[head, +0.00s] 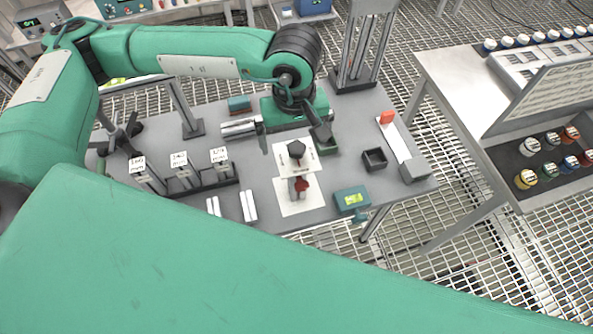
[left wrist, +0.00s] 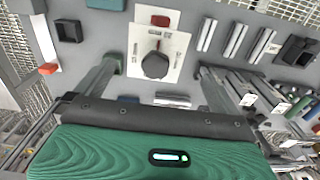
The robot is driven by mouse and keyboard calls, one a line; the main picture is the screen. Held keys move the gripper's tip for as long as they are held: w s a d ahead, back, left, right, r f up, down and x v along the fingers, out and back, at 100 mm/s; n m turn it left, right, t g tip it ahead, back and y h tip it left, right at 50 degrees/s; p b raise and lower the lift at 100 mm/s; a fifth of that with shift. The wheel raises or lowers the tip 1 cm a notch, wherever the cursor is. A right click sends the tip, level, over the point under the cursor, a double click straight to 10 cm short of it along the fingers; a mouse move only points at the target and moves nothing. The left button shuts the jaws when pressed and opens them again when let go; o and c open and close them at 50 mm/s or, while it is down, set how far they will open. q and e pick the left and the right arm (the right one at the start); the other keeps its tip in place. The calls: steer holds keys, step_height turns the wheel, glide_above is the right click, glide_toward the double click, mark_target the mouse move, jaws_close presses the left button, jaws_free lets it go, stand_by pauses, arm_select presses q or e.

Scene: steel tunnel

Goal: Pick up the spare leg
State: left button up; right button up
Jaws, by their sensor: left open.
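No part is clearly marked as the spare leg, so I cannot tell which it is. Silver bars (head: 240,127) lie beside a teal block at the back of the grey table; they show between my fingers in the left wrist view (left wrist: 172,100). More silver bars (head: 249,205) lie near the front edge, showing at upper right in the left wrist view (left wrist: 235,40). My left gripper (head: 293,140) is open and empty, pointing down above the white plate with the black knob (head: 296,150). Its two fingers (left wrist: 160,68) are wide apart. My right gripper is not in view.
A dark rack (head: 205,188) with white-labelled uprights stands on the left of the table. A small black tray (head: 374,159), a red-ended strip (head: 395,137) and a teal box (head: 351,199) are on the right. A separate bench (head: 465,85) stands further right.

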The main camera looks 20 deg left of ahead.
mark_target(297, 148)
arm_select(q)
steer(key=shift+f, duration=0.25)
steer(key=f+p, duration=0.1)
steer(key=f, duration=0.1)
steer(key=f+p, duration=0.2)
steer(key=shift+w+d+f, duration=0.15)
steer(key=shift+w+f, duration=0.05)
steer(key=shift+f, duration=0.45)
steer(key=c, duration=1.9)
steer(key=shift+r, duration=0.1)
